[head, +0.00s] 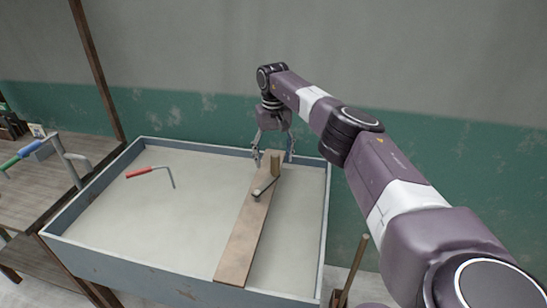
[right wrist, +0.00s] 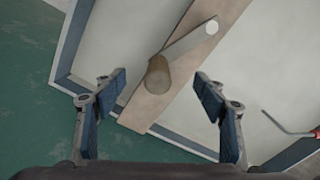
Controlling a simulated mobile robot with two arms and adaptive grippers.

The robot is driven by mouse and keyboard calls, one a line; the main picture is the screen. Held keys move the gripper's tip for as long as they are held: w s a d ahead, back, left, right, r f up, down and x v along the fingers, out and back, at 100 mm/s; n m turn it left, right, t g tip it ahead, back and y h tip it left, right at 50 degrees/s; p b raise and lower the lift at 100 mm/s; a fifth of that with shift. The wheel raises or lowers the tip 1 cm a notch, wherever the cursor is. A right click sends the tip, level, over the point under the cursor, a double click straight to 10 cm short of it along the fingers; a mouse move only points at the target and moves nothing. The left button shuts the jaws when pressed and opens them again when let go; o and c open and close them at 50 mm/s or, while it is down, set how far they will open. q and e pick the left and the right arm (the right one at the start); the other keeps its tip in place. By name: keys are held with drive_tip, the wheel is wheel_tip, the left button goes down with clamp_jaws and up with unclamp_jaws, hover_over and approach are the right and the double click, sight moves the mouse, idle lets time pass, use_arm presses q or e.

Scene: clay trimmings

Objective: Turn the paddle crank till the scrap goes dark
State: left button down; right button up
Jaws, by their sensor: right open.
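The paddle crank is a pale arm (head: 265,187) on a wooden plank (head: 240,242) that spans a blue-grey trough (head: 140,266). An upright wooden grip (head: 275,167) stands at the crank arm's far end. My right gripper (head: 273,158) is open at this grip, with a finger on each side. In the right wrist view, the grip (right wrist: 158,75) lies between the open fingers (right wrist: 160,85), with gaps on both sides. The crank arm (right wrist: 188,42) runs from it to a pale round pivot. The scrap (head: 200,200) in the trough looks pale grey. My left gripper is out of view.
A red-handled bent rod (head: 150,172) shows over the trough's left part. A wooden bench (head: 35,195) at the left holds a frame with a blue and green handle (head: 24,153). A green and grey wall (head: 430,150) stands behind. A wooden stick (head: 354,268) stands right of the trough.

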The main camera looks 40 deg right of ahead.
drive_tip(key=shift+r+p, duration=3.35)
drive_tip(key=shift+r, duration=0.95)
drive_tip(key=shift+f, duration=0.1)
drive_tip(key=shift+s, duration=0.1)
